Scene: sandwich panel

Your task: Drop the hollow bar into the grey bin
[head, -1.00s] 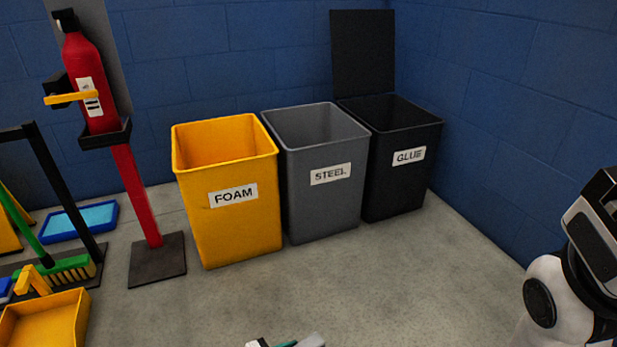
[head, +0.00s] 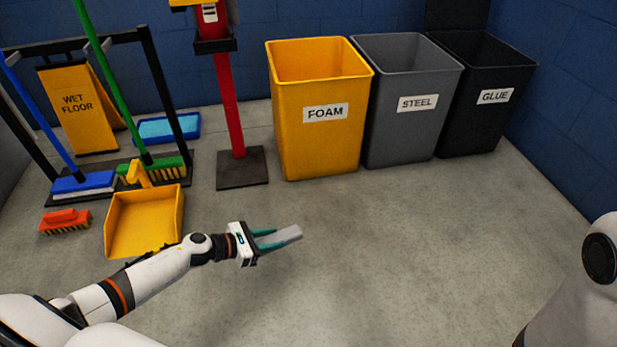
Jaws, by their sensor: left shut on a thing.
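The grey bin (head: 401,131), labelled STEEL, stands open-topped against the back wall between a yellow bin and a black bin. My left gripper (head: 272,238) is shut on the hollow bar (head: 288,236), a short light-grey piece. It holds the bar above the floor, in front of and to the left of the grey bin. The bar sticks out to the right past the teal fingers. The inside bottom of the grey bin is hidden. On the right edge a part of my right arm shows; its gripper is out of view.
The yellow FOAM bin (head: 318,145) and black GLUE bin (head: 481,125) flank the grey one. A red stand (head: 233,120), yellow dustpan (head: 145,225), orange brush (head: 66,221), brooms and a wet floor sign (head: 80,118) are at left. The floor before the bins is clear.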

